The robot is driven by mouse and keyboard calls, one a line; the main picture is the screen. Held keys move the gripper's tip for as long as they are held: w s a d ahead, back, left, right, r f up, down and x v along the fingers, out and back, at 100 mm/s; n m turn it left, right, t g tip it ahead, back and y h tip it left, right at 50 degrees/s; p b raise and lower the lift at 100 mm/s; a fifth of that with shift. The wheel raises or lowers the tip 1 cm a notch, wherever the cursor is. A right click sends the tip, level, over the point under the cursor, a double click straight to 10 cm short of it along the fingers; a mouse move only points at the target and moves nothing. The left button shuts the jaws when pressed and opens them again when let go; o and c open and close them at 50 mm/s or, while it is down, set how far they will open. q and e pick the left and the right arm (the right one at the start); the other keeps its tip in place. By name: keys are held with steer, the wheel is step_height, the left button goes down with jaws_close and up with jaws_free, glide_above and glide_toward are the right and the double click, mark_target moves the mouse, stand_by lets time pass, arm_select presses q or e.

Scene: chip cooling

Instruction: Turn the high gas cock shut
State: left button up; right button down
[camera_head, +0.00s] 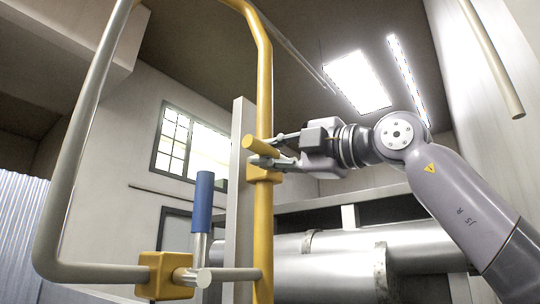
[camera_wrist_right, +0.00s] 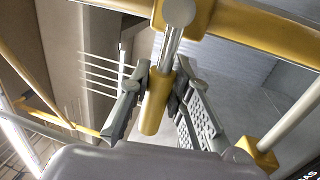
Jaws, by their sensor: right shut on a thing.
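The high gas cock sits on the upright yellow gas pipe (camera_head: 264,90); its yellow body (camera_head: 265,175) is on the pipe. Its yellow handle grip (camera_head: 243,141) sticks out crosswise to the pipe. In the right wrist view the handle grip (camera_wrist_right: 152,112) is at the end of a silver stem (camera_wrist_right: 171,48), which points away from the pipe (camera_wrist_right: 262,30). My right gripper (camera_head: 273,150) comes in from the right and is shut on the handle grip. In the right wrist view its fingers (camera_wrist_right: 156,92) lie on either side of the grip. My left gripper is not in view.
A lower cock with a yellow body (camera_head: 158,272) and upright blue handle (camera_head: 203,203) is at the lower left. A bent grey pipe (camera_head: 75,160) rises at the left. A grey post (camera_head: 240,205) stands behind the yellow pipe. Large silver pipes (camera_head: 335,270) run behind my right arm.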

steer(key=shift+d+r, duration=0.15)
steer(key=shift+r, duration=0.05)
steer(key=c, duration=1.4)
jaws_free()
steer(key=shift+f, duration=0.1)
steer(key=shift+c, duration=0.2)
steer(key=v, duration=1.2)
steer(key=shift+f, duration=0.15)
